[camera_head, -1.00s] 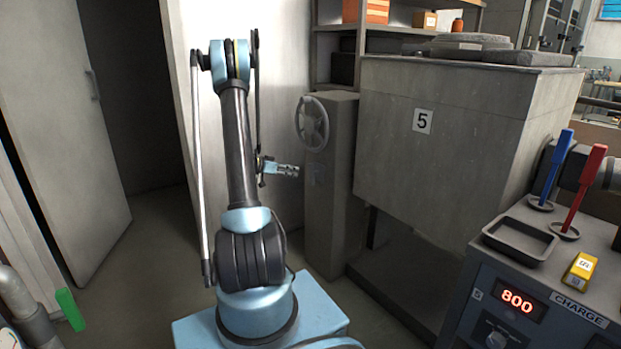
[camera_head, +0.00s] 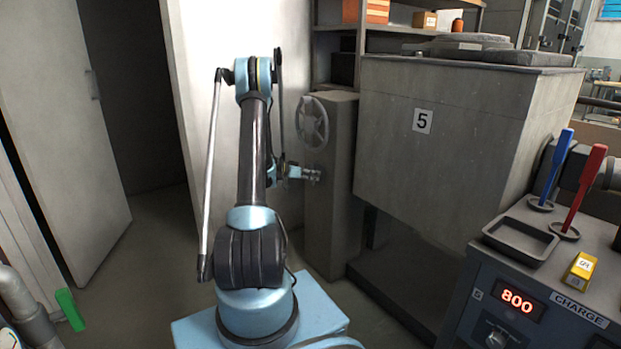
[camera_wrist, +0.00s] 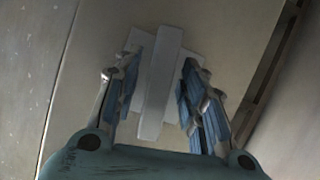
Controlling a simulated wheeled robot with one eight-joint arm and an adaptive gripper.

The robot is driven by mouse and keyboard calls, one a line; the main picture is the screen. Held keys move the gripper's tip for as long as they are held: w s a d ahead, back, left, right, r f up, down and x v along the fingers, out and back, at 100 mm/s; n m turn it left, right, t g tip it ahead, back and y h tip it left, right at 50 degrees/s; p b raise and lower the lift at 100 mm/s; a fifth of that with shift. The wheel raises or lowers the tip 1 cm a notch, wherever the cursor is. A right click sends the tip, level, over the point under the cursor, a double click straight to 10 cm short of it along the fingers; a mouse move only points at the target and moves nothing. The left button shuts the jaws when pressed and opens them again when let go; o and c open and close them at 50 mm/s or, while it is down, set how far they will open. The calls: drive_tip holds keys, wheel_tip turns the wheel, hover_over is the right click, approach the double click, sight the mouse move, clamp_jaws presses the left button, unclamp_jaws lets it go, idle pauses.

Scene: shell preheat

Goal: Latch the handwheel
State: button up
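The spoked grey handwheel (camera_head: 313,122) is mounted on the front of a narrow grey pillar (camera_head: 333,215), left of the box marked 5. My gripper (camera_head: 313,175) is just below the wheel, at the pillar's face. In the wrist view my gripper (camera_wrist: 162,66) is open, with blue-padded fingers spread apart. Between the fingers is a pale upright bar (camera_wrist: 158,85) on a small light plate (camera_wrist: 133,42) fixed to the pillar. The bar looks like a latch lever. Gaps show between it and both fingers. In the head view my gripper hides this fitting.
A large grey box (camera_head: 440,140) marked 5 stands right of the pillar. A control console (camera_head: 530,305) reading 800, with a tray (camera_head: 520,240) and blue and red levers, is at the right.

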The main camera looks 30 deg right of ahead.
clamp_jaws()
drive_tip(key=shift+d, duration=0.1)
drive_tip(key=shift+n, duration=0.3)
drive_tip(key=shift+w+n+g, duration=0.1)
drive_tip(key=shift+n+g, duration=0.6)
drive_tip(key=shift+n, duration=0.2)
drive_tip(key=n+g+h, duration=0.1)
drive_tip(key=n+g, duration=0.1)
drive_tip(key=n, duration=0.1)
drive_tip(key=n+g+h, duration=0.1)
drive_tip(key=n, duration=0.2)
drive_tip(key=shift+n, duration=0.4)
drive_tip(key=shift+n+g+h, duration=0.6)
drive_tip(key=shift+n+h, duration=0.1)
drive_tip(key=shift+n, duration=0.7)
